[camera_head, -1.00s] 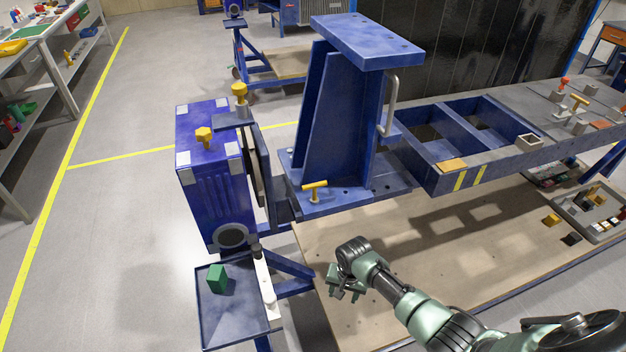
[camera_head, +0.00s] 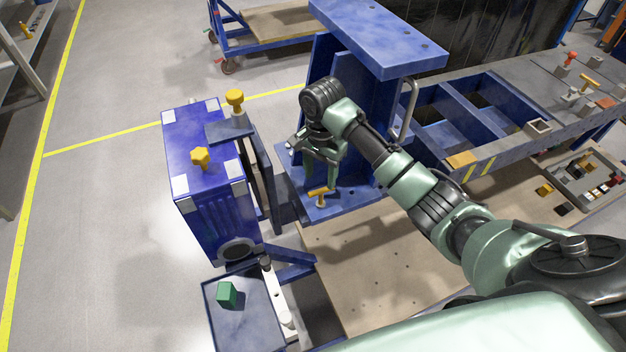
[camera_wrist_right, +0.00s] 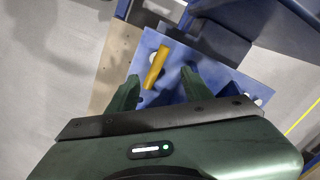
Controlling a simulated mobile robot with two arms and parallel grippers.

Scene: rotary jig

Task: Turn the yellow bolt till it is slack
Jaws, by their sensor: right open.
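A yellow T-handled bolt (camera_head: 319,196) stands on the blue base plate of the upright bracket. In the right wrist view its yellow bar (camera_wrist_right: 156,67) lies slantwise between and just beyond my fingertips. My right gripper (camera_head: 319,172) is open and points down, above the bolt. Its fingers (camera_wrist_right: 161,79) are apart with nothing held, and I see no contact with the bar. The bolt's shank is mostly hidden from above. My left gripper is not in view.
The tall blue bracket (camera_head: 376,36) with a grey handle (camera_head: 407,108) rises right behind my gripper. A tray (camera_head: 226,318) holds a green block (camera_head: 227,294). Another yellow T-handle (camera_head: 588,81) is at far right.

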